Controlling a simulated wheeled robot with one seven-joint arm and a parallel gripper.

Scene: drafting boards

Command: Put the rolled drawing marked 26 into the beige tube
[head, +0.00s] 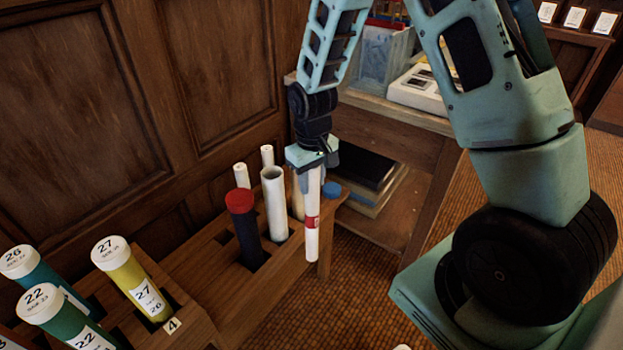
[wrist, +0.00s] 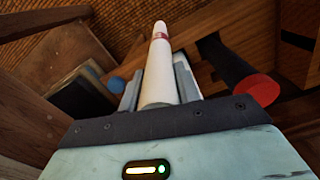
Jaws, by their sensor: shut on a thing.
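My gripper (head: 312,165) is shut on a white rolled drawing (head: 312,242) with a red band, which hangs upright below it. The roll also shows between the fingers in the wrist view (wrist: 160,75). No number can be read on it. The roll is in front of the wooden rack, at its right end, and its lower end is free. A beige tube (head: 297,200) stands in the rack just left of and behind the roll, partly hidden by it. A cream-white tube (head: 274,205) with an open top stands further left.
A dark tube with a red cap (head: 240,201) and a blue cap (head: 331,188) are in the rack (head: 225,290), with two thin white rolls behind. Capped tubes marked 27 (head: 110,252), 22 and 26 stand at left. A wooden table (head: 395,130) stands behind the gripper.

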